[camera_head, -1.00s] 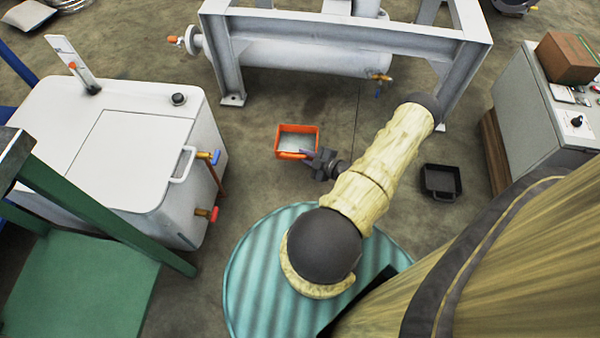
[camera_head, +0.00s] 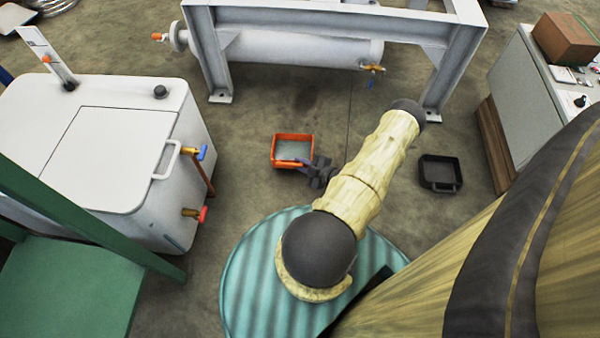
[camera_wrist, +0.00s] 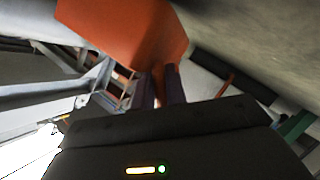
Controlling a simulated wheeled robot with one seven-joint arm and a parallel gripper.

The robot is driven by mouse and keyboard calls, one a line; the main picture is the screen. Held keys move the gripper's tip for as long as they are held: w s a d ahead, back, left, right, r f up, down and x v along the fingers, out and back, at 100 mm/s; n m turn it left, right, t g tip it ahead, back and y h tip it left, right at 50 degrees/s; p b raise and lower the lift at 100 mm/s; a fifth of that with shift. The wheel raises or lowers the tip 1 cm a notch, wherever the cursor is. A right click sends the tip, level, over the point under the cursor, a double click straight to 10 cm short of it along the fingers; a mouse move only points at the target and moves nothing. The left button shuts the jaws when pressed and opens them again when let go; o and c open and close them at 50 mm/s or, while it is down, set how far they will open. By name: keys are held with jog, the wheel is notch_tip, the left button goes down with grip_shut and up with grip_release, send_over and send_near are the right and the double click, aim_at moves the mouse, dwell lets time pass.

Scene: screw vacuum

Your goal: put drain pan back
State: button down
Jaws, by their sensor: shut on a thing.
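An orange rectangular pan (camera_head: 293,164), with a pale grey inside, is held at its near right edge by my gripper (camera_head: 306,161). In the wrist view, the pan (camera_wrist: 125,30) fills the upper left, and the dark fingers of my gripper (camera_wrist: 160,88) are closed at its edge. The pan looks roughly level in the head view. Its height over the floor cannot be told exactly. A black pan (camera_head: 440,173) sits on the floor to the right, apart from my gripper.
A grey steel frame (camera_head: 330,22) with a horizontal cylinder (camera_head: 290,50) and an orange-handled valve stands behind. A white tank (camera_head: 120,150) with valves is at left, beside a green frame (camera_head: 70,270). A grey cabinet (camera_head: 530,90) is at right.

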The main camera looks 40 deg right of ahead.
jog(key=shift+f, duration=0.2)
notch_tip(320, 180, down, 4)
jog(key=b, duration=0.2)
jog(key=shift+b, duration=0.35)
jog(key=c, duration=1.4)
grip_release()
jog(key=shift+c, duration=0.2)
jog(key=shift+o, duration=0.2)
jog(key=shift+s+r, duration=0.1)
jog(key=shift+s+d+r+p, duration=0.1)
jog(key=shift+s+r+p, duration=0.05)
jog(key=shift+s+p, duration=0.15)
jog(key=p+v, duration=0.4)
jog(key=v, duration=0.7)
jog(key=shift+p, duration=0.35)
jog(key=shift+s, duration=0.1)
